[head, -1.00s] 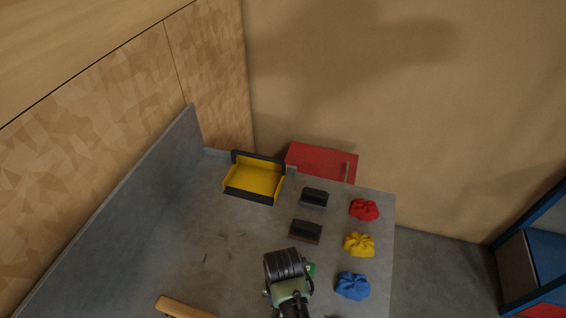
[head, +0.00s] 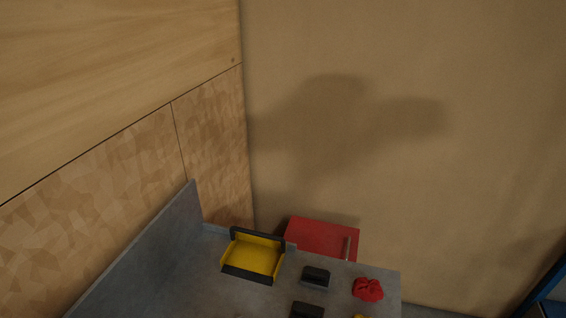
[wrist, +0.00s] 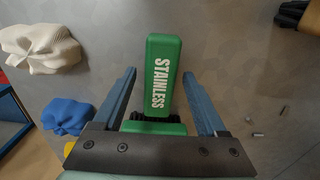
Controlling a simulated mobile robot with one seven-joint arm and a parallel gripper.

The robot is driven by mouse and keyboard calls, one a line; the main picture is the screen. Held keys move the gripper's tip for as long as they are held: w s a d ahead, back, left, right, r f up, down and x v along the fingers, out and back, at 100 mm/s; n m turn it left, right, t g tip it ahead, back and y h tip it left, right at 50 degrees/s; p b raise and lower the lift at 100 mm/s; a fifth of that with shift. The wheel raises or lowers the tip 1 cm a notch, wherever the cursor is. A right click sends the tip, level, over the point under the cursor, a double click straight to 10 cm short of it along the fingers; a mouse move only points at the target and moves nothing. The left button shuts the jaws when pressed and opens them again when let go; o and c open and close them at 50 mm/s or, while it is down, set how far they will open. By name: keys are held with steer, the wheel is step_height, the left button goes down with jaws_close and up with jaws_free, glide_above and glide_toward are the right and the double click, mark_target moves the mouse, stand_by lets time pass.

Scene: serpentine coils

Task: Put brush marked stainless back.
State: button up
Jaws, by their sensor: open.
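The green brush marked STAINLESS (wrist: 161,78) lies on the grey bench top in the wrist view. Dark bristles show at its lower end, next to a second green part. My gripper (wrist: 159,92) is open, with one blue finger on each side of the brush and a visible gap to both. I cannot tell how far above the bench the fingertips are. The head view shows neither the brush nor my gripper.
A yellow dustpan-like tray (head: 253,258) sits at the back of the bench, with a red cabinet (head: 322,238) behind. A red cloth (head: 368,289) lies at right. The wrist view shows a blue cloth (wrist: 67,116), a white cloth (wrist: 41,47) and small metal bits (wrist: 257,134).

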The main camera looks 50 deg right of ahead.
step_height(320, 180, up, 12)
steer(key=w+r+n+t+h, duration=0.45)
steer(key=w+r+t, duration=0.35)
steer(key=w+r, duration=0.9)
steer(key=w+a+r+n+t, duration=0.2)
steer(key=w+a+r+t, duration=0.1)
steer(key=r, duration=0.5)
steer(key=w+a+r+n+t, duration=0.1)
steer(key=w+a+r+t, duration=0.25)
steer(key=r, duration=0.45)
steer(key=s+a+r+n+t+y, duration=0.1)
steer(key=a+r+t, duration=0.2)
steer(key=r, duration=0.4)
steer(key=s+a+r+n+t, duration=0.2)
steer(key=a+r+t, duration=0.15)
steer(key=r, duration=0.35)
steer(key=s+a+r+n+t+y, duration=0.1)
steer(key=s+a+r+t, duration=0.2)
steer(key=r, duration=0.4)
steer(key=s+a+r+n+t+y, duration=0.2)
steer(key=s+a+r+t, duration=0.1)
steer(key=s+r, duration=0.4)
steer(key=shift+s+a+r+b, duration=0.3)
steer(key=shift+a+r+b, duration=0.05)
steer(key=shift+a+r, duration=0.5)
